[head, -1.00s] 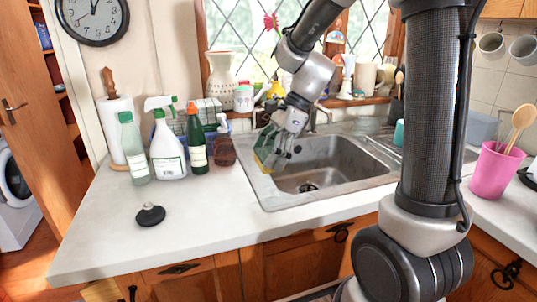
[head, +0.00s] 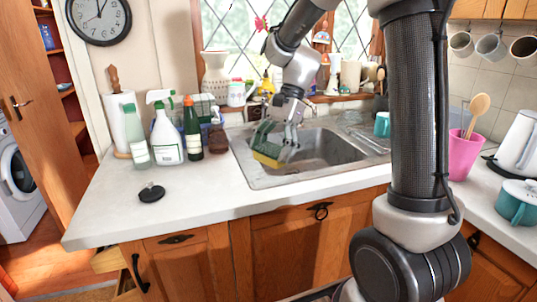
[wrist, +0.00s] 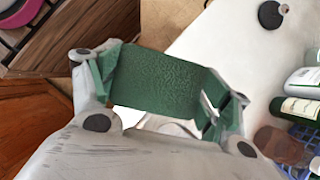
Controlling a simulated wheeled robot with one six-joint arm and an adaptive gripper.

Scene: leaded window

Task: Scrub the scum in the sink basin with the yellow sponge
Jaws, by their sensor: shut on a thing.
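My gripper (head: 280,140) is shut on the yellow sponge (head: 266,160), which has a green scouring side. In the head view the sponge is over the left part of the sink basin (head: 325,152), near its left rim. In the wrist view the sponge's green face (wrist: 155,83) fills the space between the fingers of my gripper (wrist: 160,95). I cannot tell whether the sponge touches the sink. Scum cannot be made out; the arm and sponge hide part of the basin.
A white spray bottle (head: 165,135), a green bottle (head: 192,132) and a clear bottle (head: 135,140) stand left of the sink. A black plug (head: 151,192) lies on the clear front counter. A pink cup (head: 465,155) and a teal pot (head: 518,203) are at right.

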